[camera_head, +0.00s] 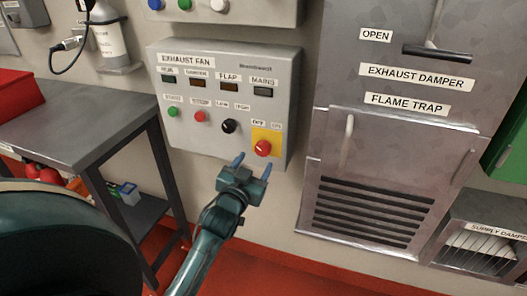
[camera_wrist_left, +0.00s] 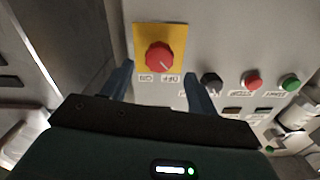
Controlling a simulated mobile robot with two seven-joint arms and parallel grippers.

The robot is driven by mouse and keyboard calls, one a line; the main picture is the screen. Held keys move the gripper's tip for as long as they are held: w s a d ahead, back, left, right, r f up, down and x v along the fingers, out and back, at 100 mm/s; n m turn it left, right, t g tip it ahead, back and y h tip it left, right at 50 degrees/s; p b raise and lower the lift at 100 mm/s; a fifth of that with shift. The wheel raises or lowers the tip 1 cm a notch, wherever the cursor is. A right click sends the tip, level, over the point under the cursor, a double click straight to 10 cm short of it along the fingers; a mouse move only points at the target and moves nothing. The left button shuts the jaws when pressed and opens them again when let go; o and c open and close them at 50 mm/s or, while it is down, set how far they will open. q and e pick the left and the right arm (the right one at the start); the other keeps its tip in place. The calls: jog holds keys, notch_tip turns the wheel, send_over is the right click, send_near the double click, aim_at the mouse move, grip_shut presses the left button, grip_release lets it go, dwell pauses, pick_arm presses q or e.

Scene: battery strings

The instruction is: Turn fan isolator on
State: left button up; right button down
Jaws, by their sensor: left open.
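The exhaust fan panel (camera_head: 215,85) is a grey box on the wall. Its fan isolator is a red rotary knob (camera_head: 263,148) on a yellow plate (camera_head: 272,136) at the lower right, with OFF and ON labels. In the left wrist view the red knob (camera_wrist_left: 159,56) sits on the yellow plate (camera_wrist_left: 141,35), ahead of my fingers. My left gripper (camera_head: 252,163) is open and empty, just below and left of the knob, apart from it. In the left wrist view its fingers (camera_wrist_left: 159,84) lie either side below the knob. My right gripper is not in view.
A black knob (camera_head: 229,126), a red button (camera_head: 200,116) and a green button (camera_head: 172,111) sit left of the isolator. A metal exhaust damper cabinet (camera_head: 335,190) stands to the right. A grey table (camera_head: 75,115) stands to the left.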

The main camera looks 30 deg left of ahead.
aim_at(262, 152)
pick_arm(q)
jog(key=x, duration=0.7)
jog(key=shift+c, duration=0.6)
jog(key=shift+d, duration=0.1)
jog(key=c, duration=0.9)
jog(key=shift+o, duration=0.2)
